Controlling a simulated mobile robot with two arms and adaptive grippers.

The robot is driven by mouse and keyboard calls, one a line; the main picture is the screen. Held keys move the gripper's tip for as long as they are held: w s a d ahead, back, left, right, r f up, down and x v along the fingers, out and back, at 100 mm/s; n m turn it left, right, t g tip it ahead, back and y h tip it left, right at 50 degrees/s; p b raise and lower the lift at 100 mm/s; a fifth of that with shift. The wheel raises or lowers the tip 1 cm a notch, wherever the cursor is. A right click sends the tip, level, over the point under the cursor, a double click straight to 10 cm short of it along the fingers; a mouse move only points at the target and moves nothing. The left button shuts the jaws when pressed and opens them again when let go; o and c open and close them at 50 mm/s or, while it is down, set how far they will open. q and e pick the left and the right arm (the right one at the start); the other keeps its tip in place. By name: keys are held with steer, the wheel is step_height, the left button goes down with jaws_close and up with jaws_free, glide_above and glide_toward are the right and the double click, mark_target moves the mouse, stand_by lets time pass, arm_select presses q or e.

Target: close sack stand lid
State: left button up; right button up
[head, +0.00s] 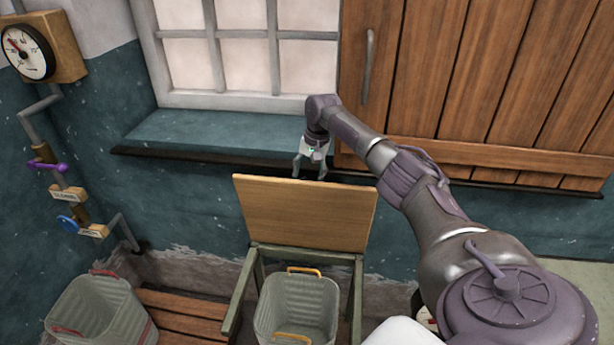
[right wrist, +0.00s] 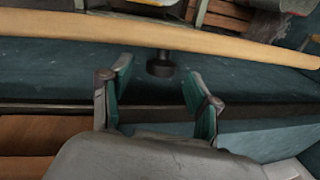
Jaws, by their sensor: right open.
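The sack stand lid (head: 305,213) is a flat wooden board, raised nearly upright at the back of the stand. The green-grey sack stand frame (head: 240,290) stands below it around a grey bin. My right gripper (head: 310,176) is open and empty, pointing down just behind the lid's top edge. In the right wrist view, the lid's edge (right wrist: 200,38) is a tan band beyond my open fingers (right wrist: 158,84). A short dark knob (right wrist: 160,66) shows by that edge, roughly between the fingertips; contact is not visible. My left gripper is out of view.
A grey bin with orange handles (head: 297,305) sits inside the stand. Another grey bin (head: 98,312) stands left beside wooden slats (head: 185,312). The window ledge (head: 215,138) and wooden shutter (head: 460,80) are close behind my right arm. Pipes and a gauge (head: 28,52) line the left wall.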

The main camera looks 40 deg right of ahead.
steer(key=shift+a+f, duration=0.2)
steer(key=shift+f, duration=0.5)
steer(key=shift+w+f, duration=0.15)
steer(key=shift+f, duration=0.2)
jaws_close()
